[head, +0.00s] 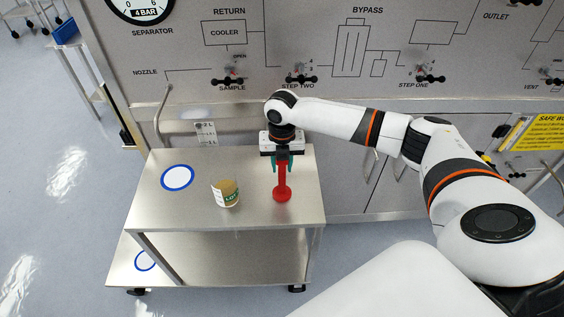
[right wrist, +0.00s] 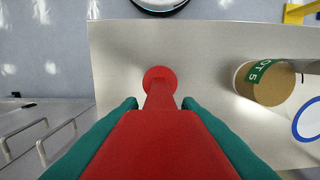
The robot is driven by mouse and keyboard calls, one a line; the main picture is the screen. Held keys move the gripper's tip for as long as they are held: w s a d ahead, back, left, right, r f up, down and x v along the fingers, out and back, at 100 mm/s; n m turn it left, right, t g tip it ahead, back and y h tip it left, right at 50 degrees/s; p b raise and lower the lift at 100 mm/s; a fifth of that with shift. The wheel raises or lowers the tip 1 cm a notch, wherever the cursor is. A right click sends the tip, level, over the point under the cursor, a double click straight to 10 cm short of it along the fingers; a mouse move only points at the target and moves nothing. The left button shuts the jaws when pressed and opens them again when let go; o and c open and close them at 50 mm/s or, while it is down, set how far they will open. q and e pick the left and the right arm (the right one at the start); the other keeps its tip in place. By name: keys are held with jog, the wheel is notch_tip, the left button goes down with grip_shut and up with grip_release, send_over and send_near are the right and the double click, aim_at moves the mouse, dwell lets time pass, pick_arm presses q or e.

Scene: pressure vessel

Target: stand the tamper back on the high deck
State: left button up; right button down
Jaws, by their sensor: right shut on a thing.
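The red tamper (head: 282,188) is upright over the right part of the cart's high deck (head: 170,215), its round foot down. My right gripper (head: 282,161) is shut on the tamper's upper part from above. In the right wrist view the tamper (right wrist: 158,140) is between the teal fingers, with its foot against the steel deck (right wrist: 125,50) behind it. I cannot tell whether the foot touches the deck. My left gripper is out of view.
A tan jar with a green lot label (head: 226,194) stands left of the tamper. A white disc with a blue ring (head: 177,178) marks the deck's left part. A lower shelf (head: 235,255) is below. The valve panel (head: 290,60) rises behind the cart.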

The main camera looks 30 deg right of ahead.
jog(key=c, duration=1.1)
grip_release()
jog(key=shift+o, duration=0.2)
notch_tip(320, 180, up, 12)
jog(key=shift+r+b, duration=0.1)
jog(key=shift+b, duration=1.1)
